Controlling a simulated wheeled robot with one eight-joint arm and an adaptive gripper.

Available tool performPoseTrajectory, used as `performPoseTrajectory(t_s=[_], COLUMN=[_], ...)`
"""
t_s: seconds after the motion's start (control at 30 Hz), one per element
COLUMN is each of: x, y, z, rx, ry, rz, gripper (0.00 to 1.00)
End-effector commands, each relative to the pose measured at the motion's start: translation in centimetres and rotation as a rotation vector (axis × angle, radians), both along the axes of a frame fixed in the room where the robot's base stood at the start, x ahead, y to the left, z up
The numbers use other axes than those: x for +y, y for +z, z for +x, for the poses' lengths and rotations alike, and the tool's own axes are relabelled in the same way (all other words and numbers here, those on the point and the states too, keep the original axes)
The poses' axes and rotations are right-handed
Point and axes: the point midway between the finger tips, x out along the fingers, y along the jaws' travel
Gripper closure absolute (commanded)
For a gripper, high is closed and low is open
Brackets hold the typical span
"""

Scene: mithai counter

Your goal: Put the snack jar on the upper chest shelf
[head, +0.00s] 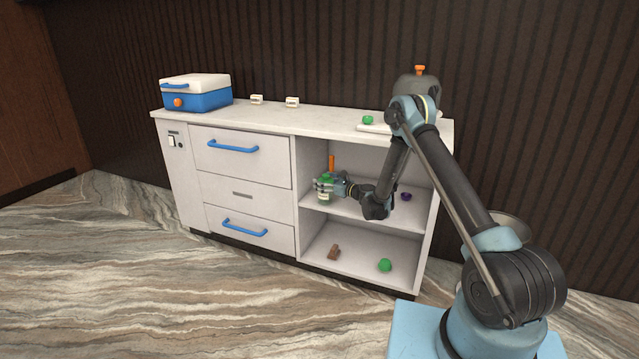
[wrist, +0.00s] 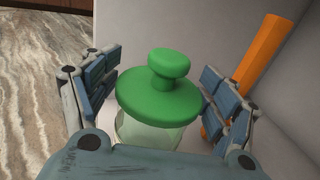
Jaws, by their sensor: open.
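The snack jar (head: 324,193) is a clear jar with a green lid and knob. It is upright at the left front of the upper shelf (head: 367,208) of the open chest bay. In the wrist view the jar (wrist: 158,95) is between the two fingers of my gripper (wrist: 165,90), with a visible gap on each side. My gripper (head: 331,184) is open around the jar in the head view. The jar's base is hidden in the wrist view.
An orange upright thing (head: 332,163) stands close behind the jar, beside the right finger in the wrist view (wrist: 258,60). A dark purple item (head: 406,197) is farther right on this shelf. The lower shelf holds a brown block (head: 334,252) and a green ball-like item (head: 385,265).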

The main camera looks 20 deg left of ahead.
Motion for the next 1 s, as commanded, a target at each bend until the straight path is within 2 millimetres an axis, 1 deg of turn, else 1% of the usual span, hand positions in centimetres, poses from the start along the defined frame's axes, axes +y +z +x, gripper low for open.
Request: performPoseTrajectory(t_s=[0.03,0.2,0.3,0.43,0.6,1.0], x=[-1.2,-4.2,-5.7,-7.1,-7.9,-7.9], y=[0.1,0.2,0.3,0.3,0.3,0.3], z=[-0.3,-1.6,-2.2,-2.8,-3.2,-3.3], rx=[0.0,0.0,0.0,0.0,0.0,0.0], ry=[-0.003,-0.003,-0.002,-0.002,-0.001,0.0], rz=[0.0,0.0,0.0,0.0,0.0,0.0], gripper=[0.23,0.23,0.23,0.23,0.23,0.23])
